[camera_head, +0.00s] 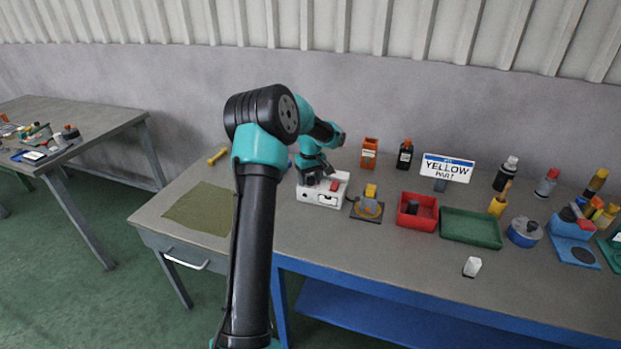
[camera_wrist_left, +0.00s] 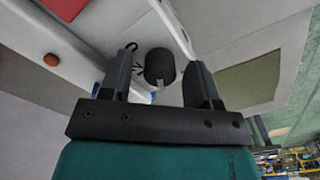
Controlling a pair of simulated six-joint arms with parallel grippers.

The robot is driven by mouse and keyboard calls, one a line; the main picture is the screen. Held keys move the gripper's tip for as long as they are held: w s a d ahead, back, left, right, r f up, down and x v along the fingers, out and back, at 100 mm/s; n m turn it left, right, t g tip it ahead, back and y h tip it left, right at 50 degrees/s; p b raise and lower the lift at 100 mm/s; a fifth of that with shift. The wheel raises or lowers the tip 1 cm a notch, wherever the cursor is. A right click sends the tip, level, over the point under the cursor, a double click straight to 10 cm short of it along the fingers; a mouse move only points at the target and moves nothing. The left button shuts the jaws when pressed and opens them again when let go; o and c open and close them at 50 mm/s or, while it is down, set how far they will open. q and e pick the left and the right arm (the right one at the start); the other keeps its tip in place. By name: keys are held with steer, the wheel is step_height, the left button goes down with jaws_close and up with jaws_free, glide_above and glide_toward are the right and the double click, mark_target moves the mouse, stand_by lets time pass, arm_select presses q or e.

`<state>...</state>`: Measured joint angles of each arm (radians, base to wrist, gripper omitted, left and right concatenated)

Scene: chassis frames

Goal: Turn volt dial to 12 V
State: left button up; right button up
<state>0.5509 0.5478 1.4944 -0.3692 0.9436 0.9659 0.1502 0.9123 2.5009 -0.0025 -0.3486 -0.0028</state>
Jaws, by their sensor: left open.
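A white box-shaped device (camera_head: 322,194) with a red part on top and dark markings on its front stands at the back of the bench. My left gripper (camera_head: 311,177) reaches down over its left part. In the left wrist view, a black round knob (camera_wrist_left: 159,65) with a pale mark at its lower edge shows between the two open fingers (camera_wrist_left: 160,84), with space on both sides. The white housing (camera_wrist_left: 92,37) also shows there. I cannot read any voltage marks. In the head view the gripper hides the knob. My right gripper is not in view.
An olive mat (camera_head: 199,209) lies at the left. Right of the device are a dark plate with an orange ring (camera_head: 367,209), a red bin (camera_head: 417,222) and a green tray (camera_head: 470,238). An orange box (camera_head: 369,152) and a dark bottle (camera_head: 405,155) stand behind. The front bench is mostly clear.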

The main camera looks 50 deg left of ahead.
arm_select(q)
steer(key=c, duration=0.9)
steer(key=shift+m, duration=0.5)
steer(key=m, duration=1.1)
stand_by(0.3)
steer(key=o, duration=0.9)
